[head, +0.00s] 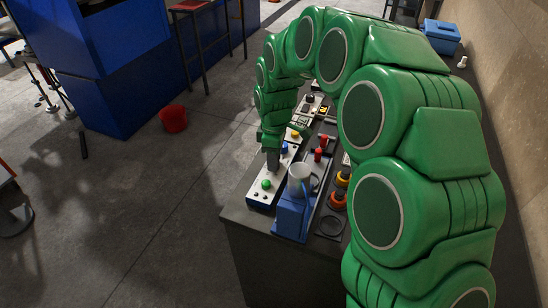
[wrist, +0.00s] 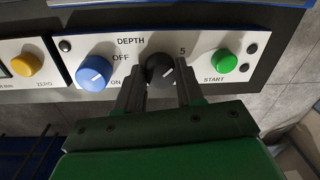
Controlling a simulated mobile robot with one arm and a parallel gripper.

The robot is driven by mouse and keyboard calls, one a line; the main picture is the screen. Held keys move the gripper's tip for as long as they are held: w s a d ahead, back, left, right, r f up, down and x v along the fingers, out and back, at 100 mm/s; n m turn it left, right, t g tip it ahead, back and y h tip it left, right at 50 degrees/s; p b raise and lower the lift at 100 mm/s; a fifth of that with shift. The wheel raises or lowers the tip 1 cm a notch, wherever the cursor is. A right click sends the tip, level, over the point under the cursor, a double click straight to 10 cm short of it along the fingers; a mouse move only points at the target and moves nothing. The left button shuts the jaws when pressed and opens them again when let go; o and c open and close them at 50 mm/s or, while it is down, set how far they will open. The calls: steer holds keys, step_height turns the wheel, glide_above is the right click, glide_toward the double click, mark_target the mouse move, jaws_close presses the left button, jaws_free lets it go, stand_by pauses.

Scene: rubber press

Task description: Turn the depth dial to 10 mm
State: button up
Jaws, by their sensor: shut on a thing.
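The depth dial (wrist: 159,66) is a black knob with a pale mark, on a light panel (wrist: 205,45) under the word DEPTH. A "5" is printed at its upper right; other scale marks are hidden or too small to read. My gripper (wrist: 160,82) has one finger on each side of the dial and is shut on it. In the head view my gripper (head: 272,158) reaches down to the panel (head: 258,197) and hides the dial.
A blue OFF/ON knob (wrist: 95,73) is left of the dial and a green START button (wrist: 224,61) right of it. A yellow ZERO knob (wrist: 26,64) is farther left.

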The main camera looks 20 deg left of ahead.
steer(key=m, duration=0.5)
steer(key=shift+m, duration=0.3)
steer(key=m, duration=0.5)
steer(key=shift+m+y, duration=0.3)
steer(key=shift+m, duration=0.1)
steer(key=o, duration=1)
steer(key=shift+o, duration=0.2)
